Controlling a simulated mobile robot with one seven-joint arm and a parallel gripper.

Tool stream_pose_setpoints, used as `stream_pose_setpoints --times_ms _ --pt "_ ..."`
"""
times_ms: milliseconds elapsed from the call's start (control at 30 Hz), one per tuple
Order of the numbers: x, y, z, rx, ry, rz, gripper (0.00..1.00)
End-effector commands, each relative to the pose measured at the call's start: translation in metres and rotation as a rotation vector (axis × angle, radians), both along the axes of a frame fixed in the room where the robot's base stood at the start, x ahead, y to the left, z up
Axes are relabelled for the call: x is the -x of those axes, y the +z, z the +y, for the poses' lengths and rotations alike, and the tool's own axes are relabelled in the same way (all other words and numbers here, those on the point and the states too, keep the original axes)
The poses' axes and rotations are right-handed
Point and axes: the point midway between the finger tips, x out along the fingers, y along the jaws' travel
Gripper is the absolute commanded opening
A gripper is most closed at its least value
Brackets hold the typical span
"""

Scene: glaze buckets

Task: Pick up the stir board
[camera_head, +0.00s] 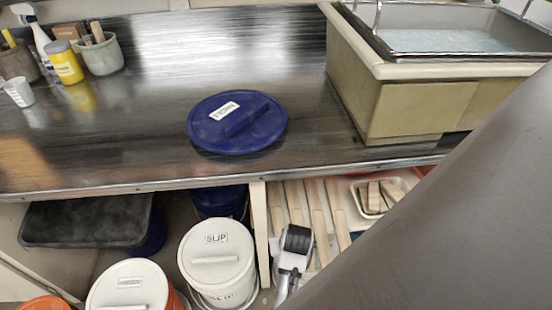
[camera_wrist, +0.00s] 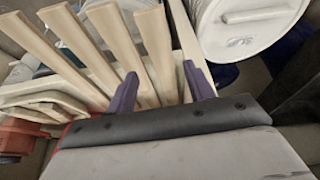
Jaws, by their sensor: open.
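Several pale wooden boards (camera_head: 318,222) lie side by side in an open compartment under the counter. They look alike, and I cannot tell which one is the stir board. In the wrist view, one board (camera_wrist: 155,45) runs up between the two purple fingers of my gripper (camera_wrist: 160,78). The fingers are apart, with no visible grip on it, and I cannot tell how far above it they are. In the head view my gripper (camera_head: 293,250) is over the boards, its fingers hidden.
A white lidded bucket (camera_head: 217,255) stands left of the compartment, past an upright panel (camera_head: 259,225). A basket (camera_head: 372,205) with wooden pieces lies right of the boards. The counter edge (camera_head: 130,188) is above. A blue lid (camera_head: 238,122) lies on the counter.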

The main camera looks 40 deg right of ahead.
Motion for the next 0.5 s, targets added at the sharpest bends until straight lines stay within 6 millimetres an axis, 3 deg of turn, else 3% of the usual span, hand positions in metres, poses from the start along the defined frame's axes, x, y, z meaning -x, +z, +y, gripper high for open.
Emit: stream_pose_setpoints --times_ms 133,500 --pt "-0.009 -0.024 -0.005 -0.001 0.0 0.0 0.53" --pt "-0.017 -0.055 -0.011 0.0 0.0 0.0 0.53"
